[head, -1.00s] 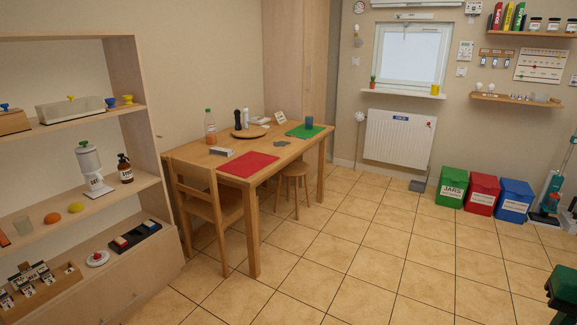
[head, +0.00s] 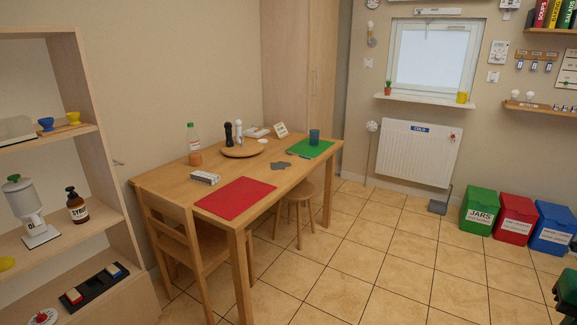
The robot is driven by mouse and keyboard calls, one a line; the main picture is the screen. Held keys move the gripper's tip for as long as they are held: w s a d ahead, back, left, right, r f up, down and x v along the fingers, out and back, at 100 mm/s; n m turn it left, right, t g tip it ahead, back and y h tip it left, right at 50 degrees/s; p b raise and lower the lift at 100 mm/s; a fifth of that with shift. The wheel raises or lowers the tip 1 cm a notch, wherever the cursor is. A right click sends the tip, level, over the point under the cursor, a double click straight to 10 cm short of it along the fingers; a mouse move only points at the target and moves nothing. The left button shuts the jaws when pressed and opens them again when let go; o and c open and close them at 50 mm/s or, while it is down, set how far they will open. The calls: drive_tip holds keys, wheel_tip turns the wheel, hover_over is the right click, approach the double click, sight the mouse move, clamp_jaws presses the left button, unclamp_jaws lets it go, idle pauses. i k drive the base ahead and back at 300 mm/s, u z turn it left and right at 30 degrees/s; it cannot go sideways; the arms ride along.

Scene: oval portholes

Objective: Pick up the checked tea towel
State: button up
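I cannot make out a checked tea towel for certain in the head view. A small flat grey piece (head: 282,164) lies on the wooden table (head: 225,177) between the red mat and the green mat. It is too small to tell whether it is cloth or has checks. My gripper is not in view.
The red mat (head: 236,197) and green mat (head: 311,149) lie on the table. Open shelves (head: 70,140) are at left. Bins (head: 480,210) stand at right. The tiled floor (head: 370,255) between is clear.

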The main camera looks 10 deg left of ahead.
sight(200, 176)
drive_tip(key=z, duration=0.05)
drive_tip(key=i, duration=0.5)
drive_tip(key=u, duration=2.6)
drive_tip(key=i, duration=2.25)
drive_tip(key=z, duration=2.2)
